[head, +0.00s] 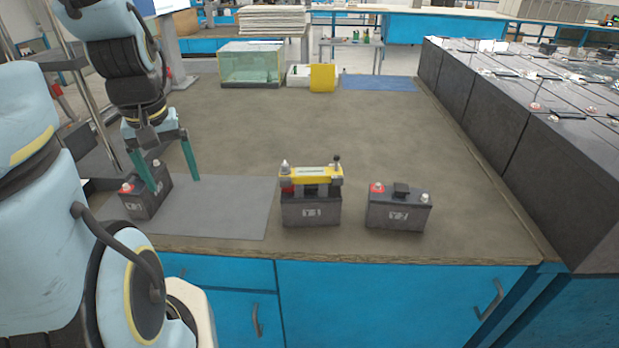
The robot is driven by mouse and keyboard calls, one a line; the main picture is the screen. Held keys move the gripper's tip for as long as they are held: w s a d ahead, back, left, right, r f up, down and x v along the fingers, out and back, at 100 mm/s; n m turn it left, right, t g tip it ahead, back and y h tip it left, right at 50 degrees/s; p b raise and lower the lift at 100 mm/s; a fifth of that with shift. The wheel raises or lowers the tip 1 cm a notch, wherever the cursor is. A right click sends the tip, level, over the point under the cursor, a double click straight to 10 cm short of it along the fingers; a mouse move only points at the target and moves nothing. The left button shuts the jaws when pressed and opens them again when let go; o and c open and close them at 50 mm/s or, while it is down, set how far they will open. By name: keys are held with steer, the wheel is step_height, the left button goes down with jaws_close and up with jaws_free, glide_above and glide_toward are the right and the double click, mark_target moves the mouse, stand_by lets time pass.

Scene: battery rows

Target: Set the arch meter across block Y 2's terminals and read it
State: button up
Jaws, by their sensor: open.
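The yellow arch meter (325,181) sits upright on top of the middle dark battery block (311,216), spanning it from side to side. A second block (385,214) stands to its right, its red-ringed left terminal and pale right terminal bare. A third block (138,209) stands at the left, turned at an angle, by the grey mat. The blocks' white labels are too small to read surely, so I cannot tell which is Y 2. My gripper (175,186) is open and empty, fingers down. One finger overlaps the left block in the picture; contact cannot be told.
The grey mat (229,207) lies bare between the left and middle blocks. A glass tank (250,66), a yellow item (323,78) and a blue mat (378,83) are at the bench's back. A long row of large dark batteries (494,112) borders the right. The bench (300,125) centre is clear.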

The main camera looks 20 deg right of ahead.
steer(key=w+d+n, duration=0.5)
steer(key=d+n, duration=0.1)
steer(key=d, duration=0.7)
steer(key=n+g, duration=0.1)
steer(key=n, duration=0.7)
glide_above(311, 171)
steer(key=shift+w+f, duration=0.2)
steer(key=shift+f, duration=0.05)
steer(key=shift+s+d+f, duration=0.1)
steer(key=shift+f, duration=0.1)
step_height(311, 171, down, 5)
steer(key=shift+f+p, duration=0.1)
steer(key=shift+p, duration=0.2)
steer(key=shift+s+f+p, duration=0.2)
steer(key=shift+f+p, duration=0.8)
steer(key=shift+f, duration=1.6)
steer(key=shift+c, duration=0.3)
jaws_close()
